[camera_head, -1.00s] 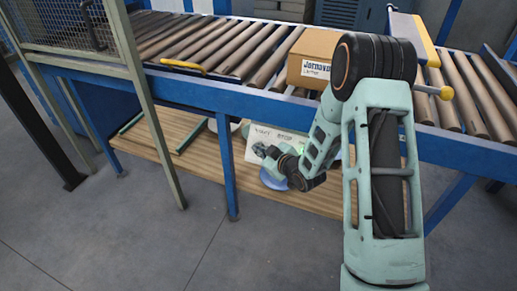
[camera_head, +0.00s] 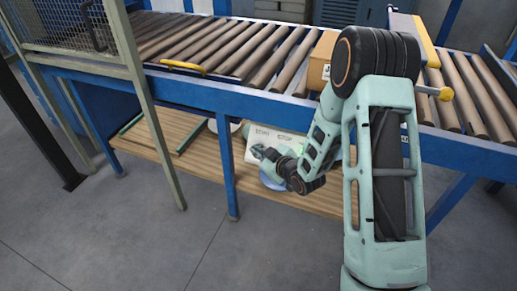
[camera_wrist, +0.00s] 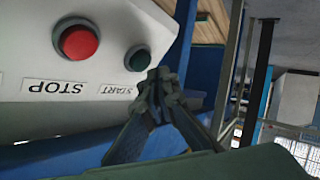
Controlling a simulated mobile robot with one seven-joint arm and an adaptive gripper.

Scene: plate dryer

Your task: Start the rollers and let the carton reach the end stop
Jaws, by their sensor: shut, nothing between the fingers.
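The brown carton (camera_head: 318,63) sits on the conveyor rollers (camera_head: 268,58), partly hidden behind my arm. A white control box (camera_head: 265,135) hangs below the blue frame. In the wrist view the control box (camera_wrist: 35,60) carries a red STOP button (camera_wrist: 76,40) and a dark green START button (camera_wrist: 138,58), with labels upside down. My gripper (camera_wrist: 160,82) is shut and empty, its tips close beside the START button; I cannot tell whether they touch. In the head view my gripper (camera_head: 259,152) is in front of the box. I cannot clearly identify the end stop.
A yellow-edged unit (camera_head: 428,42) stands across the rollers right of my arm, with a yellow knob (camera_head: 446,94) at the near rail. A yellow handle (camera_head: 183,67) is on the left rail. A mesh guard (camera_head: 65,25) stands left. A wooden shelf (camera_head: 160,160) lies below.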

